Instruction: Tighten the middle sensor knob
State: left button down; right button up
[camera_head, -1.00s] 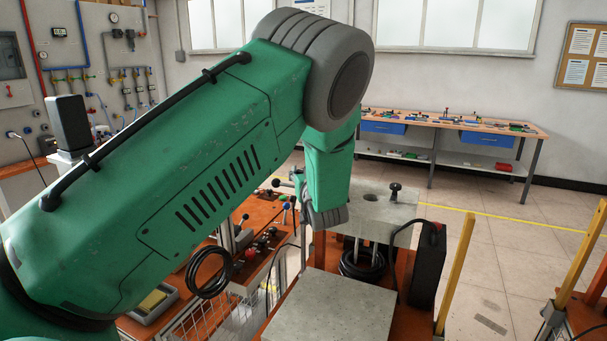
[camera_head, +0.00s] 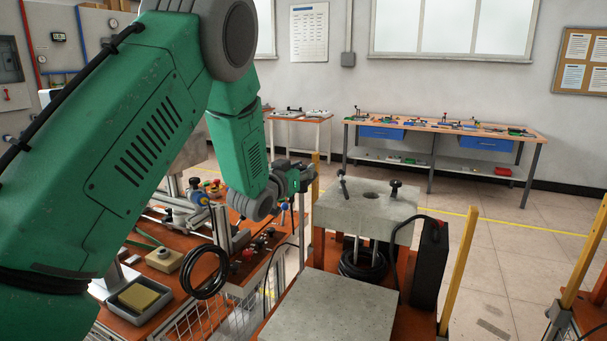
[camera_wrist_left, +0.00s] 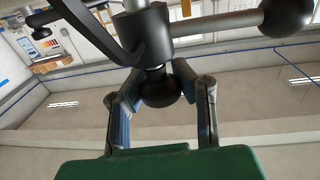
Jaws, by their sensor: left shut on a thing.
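My left gripper (camera_head: 300,178) is at the end of the green arm, left of the grey block (camera_head: 355,212). In the left wrist view, its two fingers (camera_wrist_left: 158,82) are closed around a round black knob (camera_wrist_left: 160,90). This knob is below a dark hub (camera_wrist_left: 143,35), from which a metal bar runs right to a black ball end (camera_wrist_left: 288,17). The knob is hidden by the gripper in the head view. A black knob (camera_head: 396,188) stands upright on the grey block, with a small lever (camera_head: 343,184) at its left. I cannot tell which is the middle sensor knob. My right gripper is not in view.
A red-brown bench (camera_head: 150,300) with fittings, a coiled black cable (camera_head: 205,272) and a tray (camera_head: 141,298) lies below my left arm. A black box (camera_head: 430,262) and yellow posts (camera_head: 457,268) stand right of the block.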

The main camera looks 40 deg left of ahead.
pick_arm(q)
jog(key=m+h+p, duration=0.1)
jog(key=m+h, duration=0.1)
jog(key=h, duration=0.2)
jog(key=m+h, duration=0.3)
jog(key=h, duration=0.1)
jog(key=shift+s+p, duration=0.1)
jog(key=shift+p, duration=0.25)
jog(key=shift+r+m+g+h+p, duration=0.15)
jog(key=shift+m+g+h, duration=0.2)
jog(key=shift+m+h, duration=0.45)
jog(key=shift+f+m+g+h+p, duration=0.15)
jog(key=shift+m+g+h, duration=0.2)
jog(key=shift+m+h, duration=0.45)
jog(key=shift+r+h, duration=0.2)
jog(key=shift+h, duration=0.3)
jog(key=shift+r, duration=0.1)
